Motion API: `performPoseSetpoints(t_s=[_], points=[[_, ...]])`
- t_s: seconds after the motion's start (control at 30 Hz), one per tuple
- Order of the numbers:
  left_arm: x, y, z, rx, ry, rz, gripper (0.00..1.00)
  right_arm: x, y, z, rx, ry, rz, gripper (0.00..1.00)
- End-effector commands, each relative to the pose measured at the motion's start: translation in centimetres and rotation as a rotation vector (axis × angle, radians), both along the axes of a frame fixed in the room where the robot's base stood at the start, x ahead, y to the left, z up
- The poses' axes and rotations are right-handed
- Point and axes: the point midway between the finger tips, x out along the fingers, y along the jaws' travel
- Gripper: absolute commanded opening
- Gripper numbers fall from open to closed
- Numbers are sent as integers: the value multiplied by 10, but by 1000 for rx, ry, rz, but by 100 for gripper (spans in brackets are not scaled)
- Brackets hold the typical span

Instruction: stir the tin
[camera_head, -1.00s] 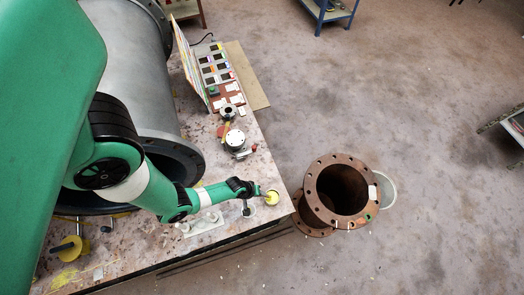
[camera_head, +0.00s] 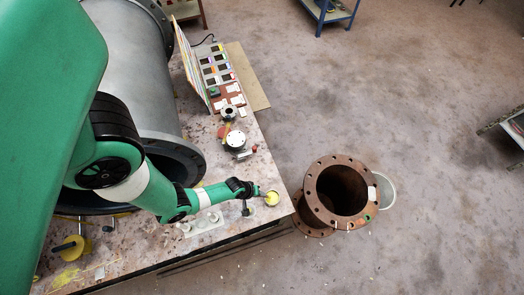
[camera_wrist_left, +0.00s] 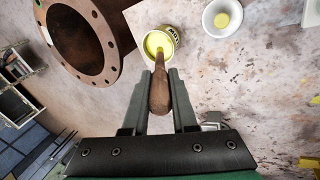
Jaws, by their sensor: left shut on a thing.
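The tin (camera_head: 272,199) stands upright near the right corner of the workbench, with yellow contents. It also shows in the left wrist view (camera_wrist_left: 174,35), with dark lettering on its side. My left gripper (camera_wrist_left: 160,78) is shut on the brown wooden handle (camera_wrist_left: 160,95) of a stirring tool. The tool's far end reaches over the tin's mouth into the yellow; its tip is hidden there. In the head view my left gripper (camera_head: 256,190) is small, just left of the tin. My right gripper is in neither view.
A rusty flanged pipe (camera_head: 314,189) stands just right of the bench corner. A white bowl (camera_wrist_left: 210,20) with something yellow is beside the tin. A large grey pipe (camera_head: 130,60) lies on the bench at left. A sample board (camera_head: 217,75) stands farther back.

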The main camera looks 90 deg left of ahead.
Motion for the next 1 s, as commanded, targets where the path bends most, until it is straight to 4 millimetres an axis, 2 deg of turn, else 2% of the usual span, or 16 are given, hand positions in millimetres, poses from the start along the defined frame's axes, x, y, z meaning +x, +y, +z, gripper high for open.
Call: performPoseSetpoints(t_s=[0.17,0.53,1.0], points=[[0,0,7,0,0,0,0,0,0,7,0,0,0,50],[0,0,50,0,0,0,0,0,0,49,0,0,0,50],[0,0,50,0,0,0,0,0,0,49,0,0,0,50]])
